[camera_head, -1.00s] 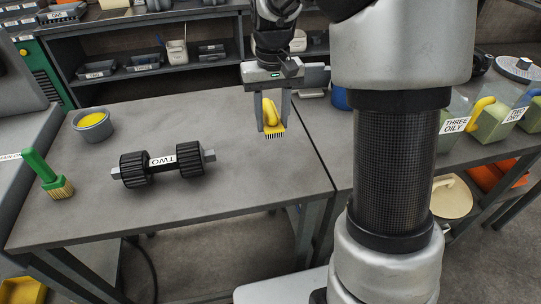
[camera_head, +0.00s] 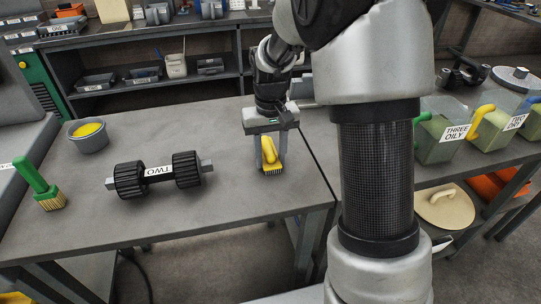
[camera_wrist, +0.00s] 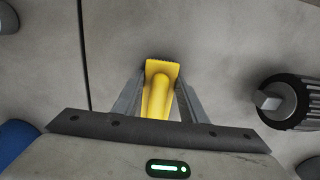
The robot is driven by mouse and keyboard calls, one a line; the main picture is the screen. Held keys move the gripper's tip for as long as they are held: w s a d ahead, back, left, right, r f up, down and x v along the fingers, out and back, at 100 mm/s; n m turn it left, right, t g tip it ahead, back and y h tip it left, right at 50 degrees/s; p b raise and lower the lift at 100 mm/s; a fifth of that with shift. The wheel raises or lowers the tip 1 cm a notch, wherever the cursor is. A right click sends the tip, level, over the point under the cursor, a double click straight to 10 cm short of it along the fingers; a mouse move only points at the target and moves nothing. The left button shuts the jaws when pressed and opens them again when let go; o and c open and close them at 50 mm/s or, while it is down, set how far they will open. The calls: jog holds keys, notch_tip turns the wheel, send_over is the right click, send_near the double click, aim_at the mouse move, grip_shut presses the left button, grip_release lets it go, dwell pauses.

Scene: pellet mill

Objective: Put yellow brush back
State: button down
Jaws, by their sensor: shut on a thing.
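The yellow brush (camera_head: 270,155) is at the right part of the grey table (camera_head: 110,222), bristles pointing down. My gripper (camera_head: 268,165) is shut on its handle, with a finger on each side. The bristles look close to or on the tabletop; I cannot tell whether they touch. In the wrist view, the yellow brush (camera_wrist: 160,88) shows between the two fingers of my gripper (camera_wrist: 158,95), its wide head pointing away from the palm.
A black double roller (camera_head: 158,173) labelled TWO lies left of the brush. A green brush (camera_head: 42,186) and a grey bowl with yellow contents (camera_head: 88,137) are farther left. Labelled bins (camera_head: 445,137) stand on the right bench. The tabletop between roller and brush is clear.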

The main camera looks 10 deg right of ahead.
jog(key=c, duration=1.1)
grip_release()
